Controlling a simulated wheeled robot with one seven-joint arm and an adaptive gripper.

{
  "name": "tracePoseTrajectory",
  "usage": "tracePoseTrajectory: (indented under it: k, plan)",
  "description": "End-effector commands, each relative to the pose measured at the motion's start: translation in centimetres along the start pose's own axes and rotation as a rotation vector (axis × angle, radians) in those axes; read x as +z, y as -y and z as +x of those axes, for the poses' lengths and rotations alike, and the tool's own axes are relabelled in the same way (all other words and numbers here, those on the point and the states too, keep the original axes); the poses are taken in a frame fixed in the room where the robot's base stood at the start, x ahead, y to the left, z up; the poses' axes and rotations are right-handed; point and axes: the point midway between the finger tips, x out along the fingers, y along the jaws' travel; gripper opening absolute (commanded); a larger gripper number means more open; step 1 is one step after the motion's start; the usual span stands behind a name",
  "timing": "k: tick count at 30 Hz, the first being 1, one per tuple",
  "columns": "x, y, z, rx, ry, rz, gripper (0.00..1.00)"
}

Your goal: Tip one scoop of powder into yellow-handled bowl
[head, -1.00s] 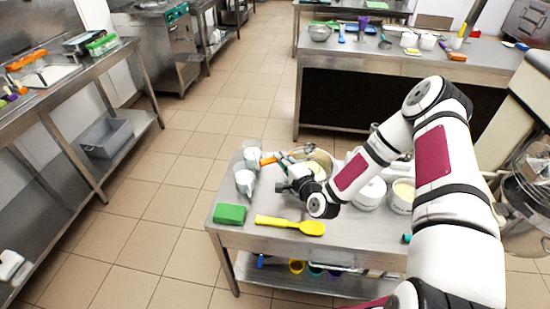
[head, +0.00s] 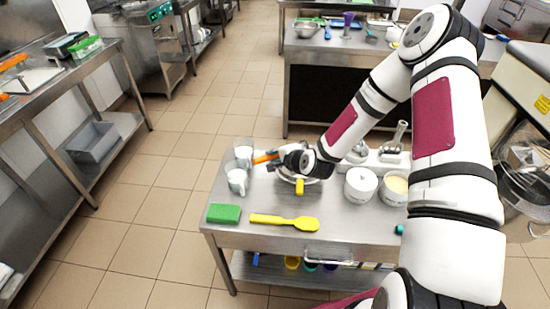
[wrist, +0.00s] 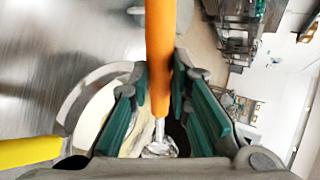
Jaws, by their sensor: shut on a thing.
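My gripper (head: 281,158) is shut on the orange handle (head: 264,158) of a scoop, above the steel table. In the wrist view the orange handle (wrist: 160,50) runs between the teal fingers (wrist: 162,92). A pale, shiny part shows at the handle's lower end; any powder load there cannot be told. The bowl (head: 287,179) with a yellow handle (head: 299,187) sits under my gripper, mostly hidden by it. In the wrist view its yellow handle (wrist: 28,151) is at lower left, near a round rim with cream-coloured contents. A white tub of cream-coloured powder (head: 396,185) stands at right.
A green sponge (head: 224,213) and a yellow spoon (head: 285,222) lie along the front. A lidded white tub (head: 360,185) and a scale-like white stand (head: 385,160) are right of my gripper. Floor left of the table is clear.

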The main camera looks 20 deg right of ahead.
Motion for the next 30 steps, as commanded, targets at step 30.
tracePoseTrajectory:
  k: [30]
  plan:
    - [-0.1,2.2,1.3,0.649,-0.001,0.081,0.0]
